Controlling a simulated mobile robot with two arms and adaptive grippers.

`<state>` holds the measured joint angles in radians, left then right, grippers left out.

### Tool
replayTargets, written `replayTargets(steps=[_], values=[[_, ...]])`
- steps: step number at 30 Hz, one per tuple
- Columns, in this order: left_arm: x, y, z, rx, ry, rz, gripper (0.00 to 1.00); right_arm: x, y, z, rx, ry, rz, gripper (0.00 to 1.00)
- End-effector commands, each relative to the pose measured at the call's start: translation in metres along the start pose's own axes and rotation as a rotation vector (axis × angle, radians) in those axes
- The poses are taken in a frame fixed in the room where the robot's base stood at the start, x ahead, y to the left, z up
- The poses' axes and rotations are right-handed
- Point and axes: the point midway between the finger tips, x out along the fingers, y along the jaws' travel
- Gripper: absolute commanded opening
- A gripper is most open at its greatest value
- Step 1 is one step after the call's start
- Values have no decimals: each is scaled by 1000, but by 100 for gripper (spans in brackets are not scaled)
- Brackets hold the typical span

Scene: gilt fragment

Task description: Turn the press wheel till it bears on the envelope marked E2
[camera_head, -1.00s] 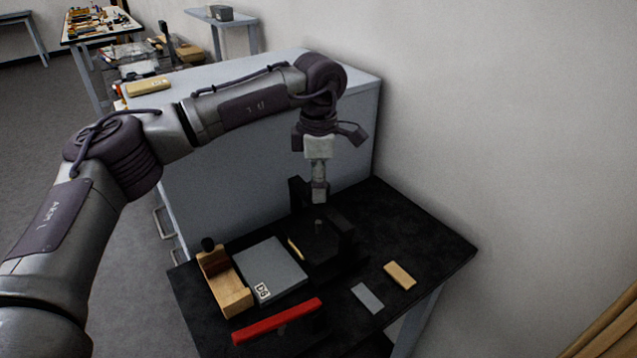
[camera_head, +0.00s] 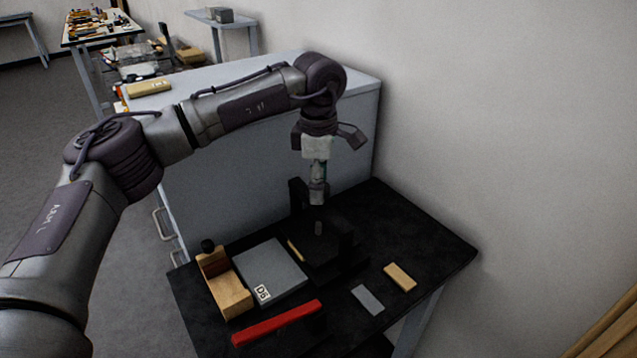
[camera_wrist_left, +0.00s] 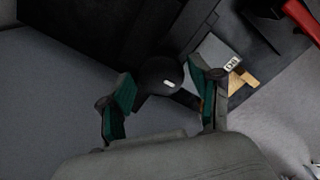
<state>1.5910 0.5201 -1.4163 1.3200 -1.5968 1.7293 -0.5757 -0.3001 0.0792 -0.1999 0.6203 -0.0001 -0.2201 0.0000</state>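The black press stands near the back of the black table, with a dark round wheel (camera_head: 327,241) on top. A short grey peg (camera_head: 318,228) rises from the wheel. In the wrist view the wheel (camera_wrist_left: 158,74) and its light peg tip lie between and beyond my fingers. My left gripper (camera_head: 318,200) points down just above the wheel, apart from the peg in the head view. Its teal-padded fingers (camera_wrist_left: 165,88) are spread and empty. A tan edge (camera_head: 296,250) shows at the press's left side; I cannot tell whether it is envelope E2. No E2 mark is readable. My right gripper is out of view.
A grey slab (camera_head: 270,268) with a label reading about D8 lies left of the press, beside a wooden block (camera_head: 230,297) with a dark knob. A red bar (camera_head: 277,323) is in front. A grey plate (camera_head: 367,299) and tan piece (camera_head: 400,277) lie right. A grey cabinet (camera_head: 250,170) stands behind.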

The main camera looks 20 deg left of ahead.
Motion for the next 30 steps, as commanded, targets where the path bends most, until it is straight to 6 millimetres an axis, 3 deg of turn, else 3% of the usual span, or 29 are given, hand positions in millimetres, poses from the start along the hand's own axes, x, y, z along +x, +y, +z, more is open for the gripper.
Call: replayTargets(steps=[13,24,30], values=[[-7,0,0,0,2,-3,74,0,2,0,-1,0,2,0],[-80,0,0,0,1,0,74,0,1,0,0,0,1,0],[-109,0,1,0,1,-2,74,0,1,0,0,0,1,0]])
